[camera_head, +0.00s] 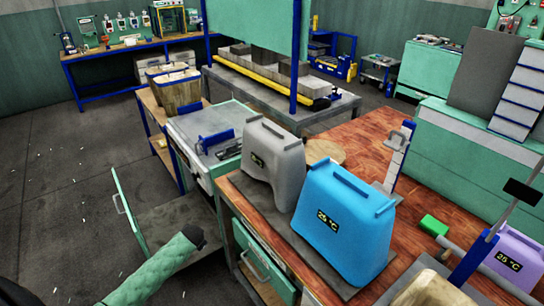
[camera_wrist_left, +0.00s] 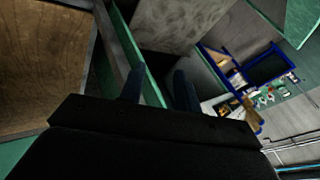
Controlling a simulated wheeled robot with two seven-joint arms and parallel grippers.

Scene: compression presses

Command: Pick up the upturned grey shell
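A grey shell (camera_head: 272,162) with a small dark display stands on the wooden bench, near its far left end. Its narrower top carries a raised ridge, and an arched cut-out shows at its lower edge. My left gripper (camera_wrist_left: 159,88) shows in the left wrist view with two dark fingers apart. Nothing shows held between them, and no grey shell is in that view. My right gripper is not in view.
A blue shell (camera_head: 343,222) stands close beside the grey one, towards the front right. A purple shell (camera_head: 517,256) and a green block (camera_head: 433,225) are farther right. An open green door or panel (camera_head: 128,208) stands left of the bench.

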